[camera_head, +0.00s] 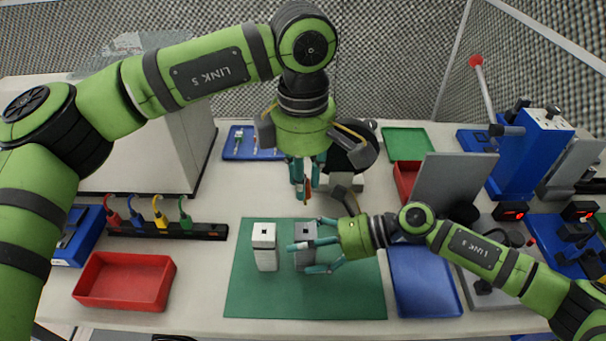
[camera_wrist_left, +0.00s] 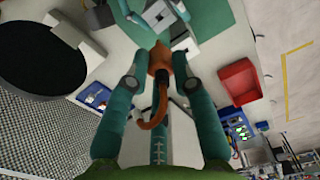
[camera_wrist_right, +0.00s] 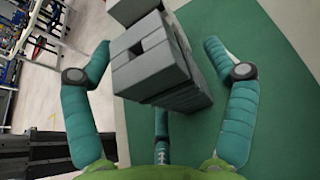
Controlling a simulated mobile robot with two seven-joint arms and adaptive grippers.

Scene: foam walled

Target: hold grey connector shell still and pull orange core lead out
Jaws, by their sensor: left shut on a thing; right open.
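The grey connector shell (camera_head: 305,259) stands upright on the green mat (camera_head: 345,293), with a dark square opening in its top. It also shows in the right wrist view (camera_wrist_right: 160,72). My right gripper (camera_head: 318,246) is open, its fingers on either side of the shell; contact cannot be told. My left gripper (camera_head: 306,175) is shut on the orange core lead (camera_wrist_left: 159,62) and holds it above and behind the shell, apart from it. The lead's curved orange tail hangs back between the fingers in the left wrist view. In the head view the lead (camera_head: 307,190) is mostly hidden.
A lighter block (camera_head: 264,250) with a similar opening stands left of the shell. A red tray (camera_head: 124,282) lies left, a blue tray (camera_head: 425,283) right. A rack of coloured leads (camera_head: 168,229) is behind the red tray. A grey panel (camera_head: 452,183) stands behind my right arm.

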